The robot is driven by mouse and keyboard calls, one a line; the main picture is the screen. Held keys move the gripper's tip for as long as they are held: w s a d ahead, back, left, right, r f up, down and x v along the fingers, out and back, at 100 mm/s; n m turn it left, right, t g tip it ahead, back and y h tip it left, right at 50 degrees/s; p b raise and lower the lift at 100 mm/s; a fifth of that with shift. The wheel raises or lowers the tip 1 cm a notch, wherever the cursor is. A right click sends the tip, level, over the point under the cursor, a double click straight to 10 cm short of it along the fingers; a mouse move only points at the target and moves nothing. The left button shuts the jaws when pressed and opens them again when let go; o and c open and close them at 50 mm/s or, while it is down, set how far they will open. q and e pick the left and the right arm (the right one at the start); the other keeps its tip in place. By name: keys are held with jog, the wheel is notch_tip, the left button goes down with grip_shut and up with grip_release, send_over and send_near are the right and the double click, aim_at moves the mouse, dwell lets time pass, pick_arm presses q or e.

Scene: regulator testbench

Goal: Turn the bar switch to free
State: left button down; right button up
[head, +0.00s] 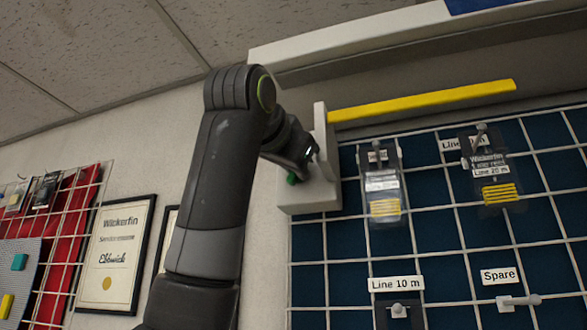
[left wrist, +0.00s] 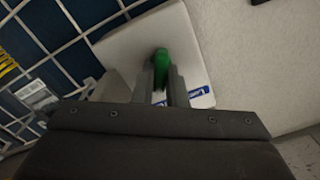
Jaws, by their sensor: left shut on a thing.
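A white switch box (head: 308,199) is at the left end of a long yellow bar (head: 425,101), on the wire grid in the head view. In the left wrist view the white box (left wrist: 197,50) fills the middle, with a green switch handle (left wrist: 161,57) on its face. My left gripper (left wrist: 162,78) is shut on the green handle, one finger on each side. Blue labels (left wrist: 199,91) show partly beside the fingers; their wording is too small to read. In the head view my arm covers most of the handle; only a bit of green (head: 292,178) shows. My right gripper is out of view.
Clear-covered devices (head: 384,185) and (head: 490,170) hang on the grid right of the box. Lower down are a "Line 10 m" label (head: 396,284) and a "Spare" label (head: 500,275). A framed certificate (head: 116,255) hangs on the wall at left.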

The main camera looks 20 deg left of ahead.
pick_arm(q)
jog(key=shift+s+r+m, duration=0.1)
jog(key=shift+m, duration=1.5)
jog(key=c, duration=1.5)
grip_release()
jog(key=shift+d, duration=0.1)
jog(key=shift+o, duration=0.2)
jog(key=s+b, duration=0.7)
jog(key=s, duration=1)
jog(key=shift+s+a, duration=0.2)
jog(key=shift+a, duration=0.15)
jog(key=shift+w, duration=0.1)
